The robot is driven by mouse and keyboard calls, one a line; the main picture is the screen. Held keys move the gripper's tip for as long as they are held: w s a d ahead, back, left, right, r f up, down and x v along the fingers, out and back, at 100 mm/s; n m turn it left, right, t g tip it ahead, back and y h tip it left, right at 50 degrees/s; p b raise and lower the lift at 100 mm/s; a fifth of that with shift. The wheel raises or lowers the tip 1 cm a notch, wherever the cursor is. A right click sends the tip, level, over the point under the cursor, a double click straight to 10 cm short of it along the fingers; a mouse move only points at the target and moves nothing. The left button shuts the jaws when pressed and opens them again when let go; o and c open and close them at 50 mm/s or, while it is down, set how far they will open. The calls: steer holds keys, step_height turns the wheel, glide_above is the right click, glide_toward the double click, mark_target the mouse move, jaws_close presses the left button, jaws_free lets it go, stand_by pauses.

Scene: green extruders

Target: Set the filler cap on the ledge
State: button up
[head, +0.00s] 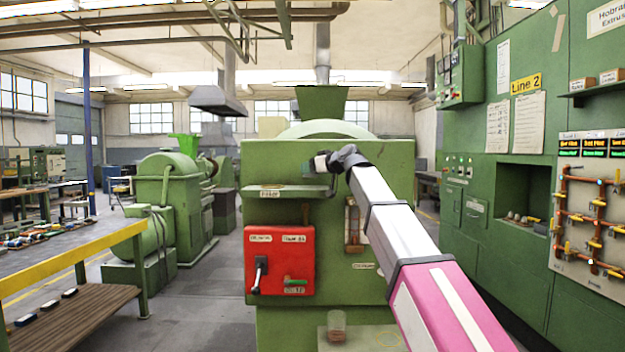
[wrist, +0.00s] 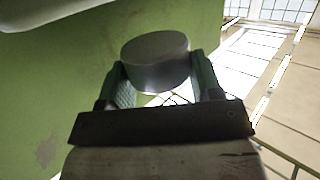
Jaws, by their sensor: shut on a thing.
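The filler cap (wrist: 155,62) is a round grey metal piece with a flat face, in the wrist view. My gripper (wrist: 162,85) is shut on it, one green-padded finger at each side. In the head view my gripper (head: 309,167) is at the front of the green machine (head: 380,180), and the cap is too small to make out there. The ledge (head: 298,191) is a narrow green shelf with a small label on the machine's front. My gripper is above it, toward its right part. The wrist view does not clearly show the ledge.
A red switch box (head: 280,260) with a black lever is below the ledge. A glass jar (head: 336,325) stands on a lower shelf. A green panel wall (head: 480,200) rises at the right. A bench with a yellow rail (head: 75,262) is at the left.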

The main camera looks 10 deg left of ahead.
mark_target(316, 176)
steer(key=shift+f, duration=1.7)
steer(key=shift+f, duration=0.1)
steer(key=o, duration=1)
steer(key=v, duration=1.2)
